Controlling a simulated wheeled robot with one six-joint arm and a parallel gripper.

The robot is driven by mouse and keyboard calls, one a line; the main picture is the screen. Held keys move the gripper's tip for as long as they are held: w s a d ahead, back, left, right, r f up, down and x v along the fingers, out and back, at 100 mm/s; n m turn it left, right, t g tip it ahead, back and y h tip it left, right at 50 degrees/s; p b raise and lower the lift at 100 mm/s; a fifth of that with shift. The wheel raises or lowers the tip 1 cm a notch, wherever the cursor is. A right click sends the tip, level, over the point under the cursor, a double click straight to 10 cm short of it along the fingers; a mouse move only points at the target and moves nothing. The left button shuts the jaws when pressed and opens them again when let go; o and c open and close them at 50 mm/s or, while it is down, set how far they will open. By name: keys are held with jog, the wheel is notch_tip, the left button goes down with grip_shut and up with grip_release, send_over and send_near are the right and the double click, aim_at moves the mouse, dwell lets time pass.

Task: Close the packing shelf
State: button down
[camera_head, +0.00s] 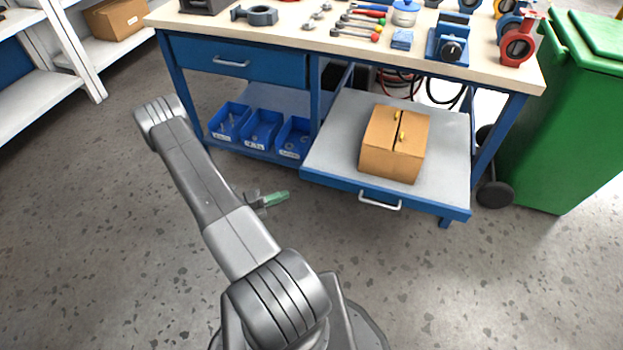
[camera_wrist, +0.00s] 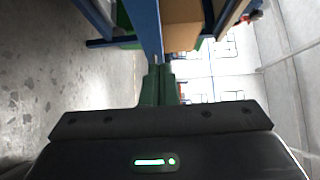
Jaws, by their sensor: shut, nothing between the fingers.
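The packing shelf (camera_head: 448,150) is a grey pull-out board with a blue front under the workbench. It stands pulled out toward me, beyond the bench's front edge. Its silver handle (camera_head: 380,201) is on the front face. A brown cardboard box (camera_head: 388,158) sits on it. My gripper (camera_head: 284,196), with green fingers, is shut and empty, just left of the shelf's front left corner. In the wrist view the shut fingers (camera_wrist: 158,72) point toward the blue shelf front (camera_wrist: 146,28), with the box (camera_wrist: 182,24) beside it. I cannot tell whether they touch.
Blue bins (camera_head: 262,130) stand on a lower board left of the shelf. A shut blue drawer (camera_head: 235,62) is above them. A green wheeled bin (camera_head: 565,130) stands close on the right. Tools and valves lie on the benchtop (camera_head: 285,35). The floor in front is clear.

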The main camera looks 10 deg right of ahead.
jog(key=b, duration=0.1)
send_near(319, 175)
jog(key=s+d, duration=0.2)
jog(key=d, duration=0.2)
jog(key=w, duration=0.1)
jog(key=w+d, duration=0.1)
jog(key=shift+w+d+b, duration=0.15)
jog(key=shift+w+b, duration=0.2)
jog(key=shift+w+d, duration=0.2)
jog(key=shift+w, duration=0.2)
